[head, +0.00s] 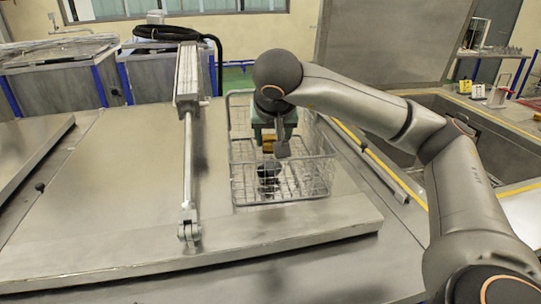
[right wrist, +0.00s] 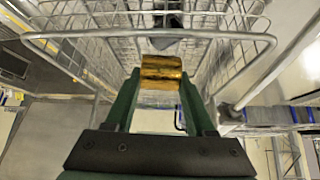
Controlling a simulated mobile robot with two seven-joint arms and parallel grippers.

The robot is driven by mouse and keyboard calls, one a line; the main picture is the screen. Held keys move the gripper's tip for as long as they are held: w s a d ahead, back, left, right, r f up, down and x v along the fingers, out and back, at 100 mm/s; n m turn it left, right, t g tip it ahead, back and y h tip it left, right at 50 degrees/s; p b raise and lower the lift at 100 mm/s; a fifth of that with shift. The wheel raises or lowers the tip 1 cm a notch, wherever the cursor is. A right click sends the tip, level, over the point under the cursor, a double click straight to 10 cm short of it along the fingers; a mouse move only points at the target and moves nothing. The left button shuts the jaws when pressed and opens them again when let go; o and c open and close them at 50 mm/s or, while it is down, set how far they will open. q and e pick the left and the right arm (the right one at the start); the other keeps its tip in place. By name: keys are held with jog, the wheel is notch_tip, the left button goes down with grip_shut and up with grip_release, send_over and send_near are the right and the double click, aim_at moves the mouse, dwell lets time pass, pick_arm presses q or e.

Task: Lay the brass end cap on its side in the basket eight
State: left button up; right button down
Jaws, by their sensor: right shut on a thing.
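The brass end cap (head: 267,144) shows as a small golden piece under my right gripper (head: 270,138). In the right wrist view the cap (right wrist: 162,78) is gripped between the green fingers of my right gripper (right wrist: 160,82), with a shiny ribbed side showing. The wire basket (head: 312,182) stands under and around the gripper in the head view; its rim (right wrist: 85,34) crosses the right wrist view. The cap is held above the basket floor, at about rim height. A dark object (head: 268,172) is inside the basket below it. My left gripper is not in view.
A large metal lid (head: 110,165) with a pneumatic cylinder (head: 187,150) lies left of the basket. A raised metal edge (head: 270,232) runs in front of it. An open sunken tank (head: 440,125) is at the right, with small yellow-marked items on its far ledge.

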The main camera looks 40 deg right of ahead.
jog(key=w+d+f, duration=0.1)
jog(key=w+d, duration=0.1)
jog(key=w+d+f, duration=0.2)
jog(key=w, duration=0.1)
jog(key=w+d+f, duration=0.2)
jog(key=w+d, duration=0.1)
jog(key=shift+w+f+p, duration=0.1)
jog(key=shift+f+p, duration=0.15)
jog(key=shift+p, duration=0.1)
jog(key=x, duration=0.3)
jog(key=shift+w+d+r, duration=0.1)
jog(key=shift+w+d, duration=0.15)
jog(key=shift+w, duration=0.05)
jog(key=c, duration=0.7)
grip_release()
jog(key=shift+f, duration=0.2)
jog(key=o, duration=0.5)
jog(key=shift+c, duration=0.2)
jog(key=shift+r, duration=0.1)
